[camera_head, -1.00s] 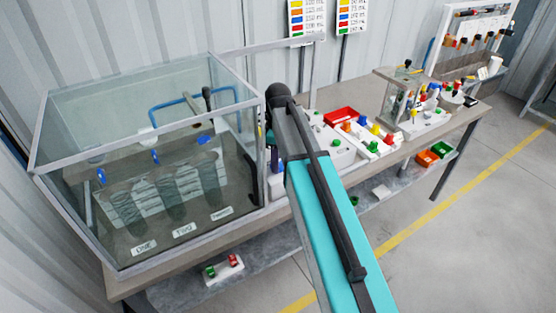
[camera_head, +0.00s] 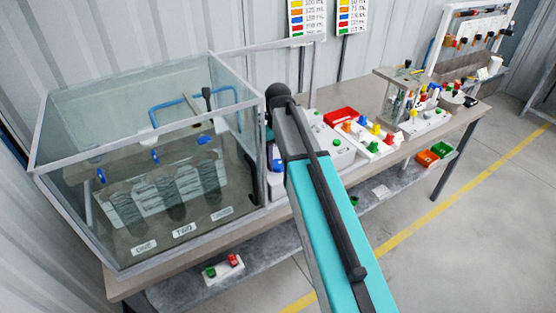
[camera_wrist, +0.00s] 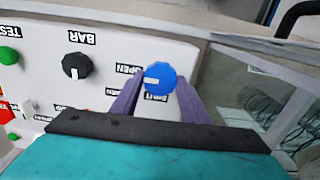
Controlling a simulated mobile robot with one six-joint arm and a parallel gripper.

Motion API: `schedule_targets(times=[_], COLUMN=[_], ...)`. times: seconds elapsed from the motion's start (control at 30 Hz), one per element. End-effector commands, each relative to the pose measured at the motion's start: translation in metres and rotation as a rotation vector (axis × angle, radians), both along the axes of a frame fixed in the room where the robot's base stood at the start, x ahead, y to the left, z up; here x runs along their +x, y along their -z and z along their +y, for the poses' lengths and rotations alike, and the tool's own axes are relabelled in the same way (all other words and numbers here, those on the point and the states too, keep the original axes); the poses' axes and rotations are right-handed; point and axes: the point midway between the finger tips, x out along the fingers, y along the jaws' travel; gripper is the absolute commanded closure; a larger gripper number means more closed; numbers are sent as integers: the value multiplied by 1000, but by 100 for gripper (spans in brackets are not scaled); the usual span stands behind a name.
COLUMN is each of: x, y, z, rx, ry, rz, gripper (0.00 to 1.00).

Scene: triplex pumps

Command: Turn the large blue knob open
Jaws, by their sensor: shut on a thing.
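The large blue knob (camera_wrist: 160,77) sits on a white panel in the wrist view, with a white mark on its face pointing to the left. An upside-down OPEN label (camera_wrist: 128,69) is at its upper left, and a partly covered label, seemingly SHUT (camera_wrist: 154,97), is just below it. My gripper (camera_wrist: 160,80) has its two purple fingers on either side of the knob and is shut on it. In the head view, my arm hides most of the gripper and the knob.
A black BAR knob (camera_wrist: 77,66) and a green button (camera_wrist: 9,55) are on the same panel to the left. A glass tank (camera_head: 150,160) stands close to the left of my arm. Pump parts and coloured trays cover the bench to the right.

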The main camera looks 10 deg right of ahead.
Motion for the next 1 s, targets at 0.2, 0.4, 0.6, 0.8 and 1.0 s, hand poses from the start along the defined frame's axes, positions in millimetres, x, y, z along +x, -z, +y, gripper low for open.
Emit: schedule_targets(times=[0.2, 0.4, 0.6, 0.8, 1.0], x=[0, 0, 0, 0, 0], y=[0, 0, 0, 0, -1], z=[-1, -1, -1, -1, 0], rx=[-3, -2, -2, -1, -1], ry=[37, 40, 39, 37, 36], rz=[0, 0, 0, 1, 0], gripper=[81, 81, 49, 40, 40])
